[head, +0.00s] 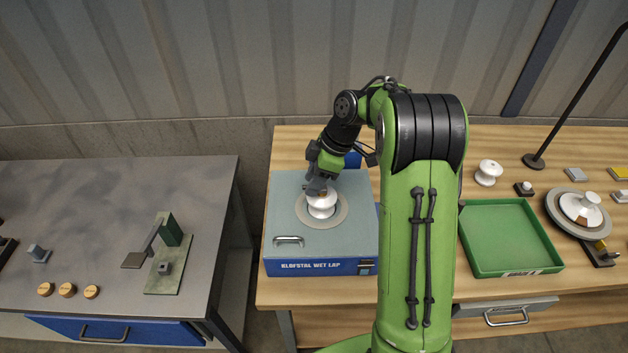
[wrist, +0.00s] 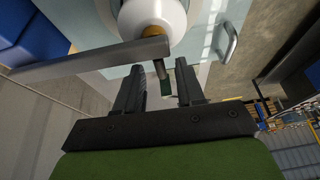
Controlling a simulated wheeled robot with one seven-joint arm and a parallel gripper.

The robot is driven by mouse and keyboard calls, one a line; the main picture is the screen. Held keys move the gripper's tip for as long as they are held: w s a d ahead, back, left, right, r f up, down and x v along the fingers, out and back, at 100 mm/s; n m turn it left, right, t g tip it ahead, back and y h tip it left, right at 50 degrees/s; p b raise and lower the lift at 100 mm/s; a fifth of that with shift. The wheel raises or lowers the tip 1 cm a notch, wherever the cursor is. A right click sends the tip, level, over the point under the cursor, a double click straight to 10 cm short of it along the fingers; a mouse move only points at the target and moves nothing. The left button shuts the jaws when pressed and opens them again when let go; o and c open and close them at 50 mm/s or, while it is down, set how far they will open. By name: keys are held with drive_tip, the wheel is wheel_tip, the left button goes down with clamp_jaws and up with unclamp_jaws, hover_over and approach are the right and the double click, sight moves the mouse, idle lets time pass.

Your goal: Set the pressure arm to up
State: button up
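The blue-grey wet lap machine (head: 283,212) stands on the wooden bench, with a round grey plate (head: 337,216) in its top. A white insulator (head: 322,209) sits on the plate; it also shows in the wrist view (wrist: 152,14). In the wrist view the grey pressure arm (wrist: 95,59) lies across, at the insulator's brown cap, with a short dark pin at its end. My gripper (wrist: 159,66) is open, its fingers on either side of the pin; contact cannot be told. In the head view my gripper (head: 318,188) is just above the insulator and hides most of the pressure arm.
A green tray (head: 510,236) and a white insulator (head: 488,173) are on the bench right of my arm. A lamp (head: 537,160) and a disc with a white part (head: 580,208) are further right. A grey table (head: 110,195) with a green fixture (head: 168,266) stands left, beyond a gap.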

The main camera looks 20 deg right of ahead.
clamp_jaws()
drive_tip(key=shift+r, duration=0.1)
idle(1.3)
